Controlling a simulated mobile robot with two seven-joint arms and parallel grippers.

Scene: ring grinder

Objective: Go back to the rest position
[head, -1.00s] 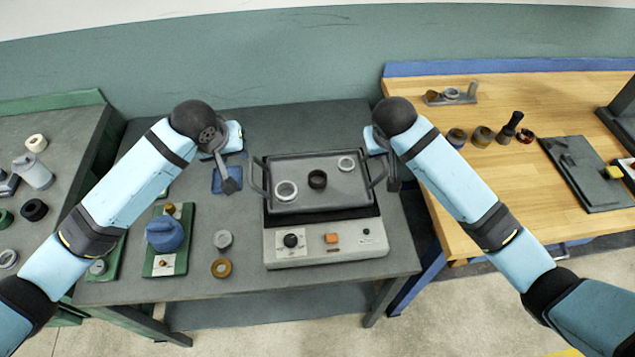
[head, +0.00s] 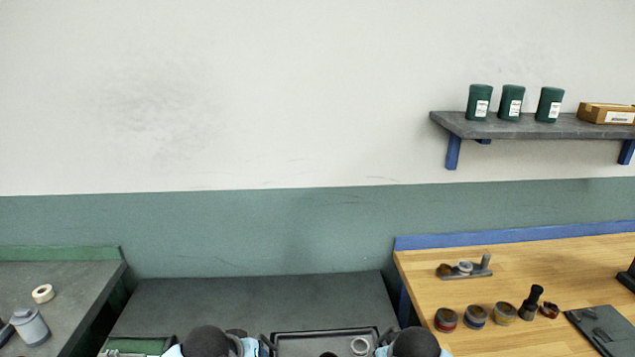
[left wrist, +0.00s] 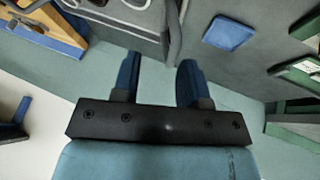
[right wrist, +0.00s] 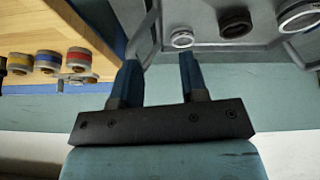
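My left gripper (left wrist: 158,80) is open and empty in the left wrist view, its blue fingers apart. The grey tray's edge and handle (left wrist: 174,30) show just beyond it. My right gripper (right wrist: 158,80) is open and empty in the right wrist view, close to the tray's other handle (right wrist: 146,32). The tray holds two light metal rings (right wrist: 182,40) (right wrist: 298,16) and a dark ring (right wrist: 235,22) between them. In the head view only the tray's back part (head: 320,333) shows at the bottom edge, between black joints of my arms; both grippers are hidden there.
A grey table (head: 260,300) lies ahead. A wooden bench (head: 430,285) with several coloured rings stands right; a grey side table (head: 75,300) stands left. A wall shelf (head: 545,126) holds green canisters (head: 479,102) and a cardboard box (head: 606,113). A blue square (left wrist: 228,33) lies beside the tray.

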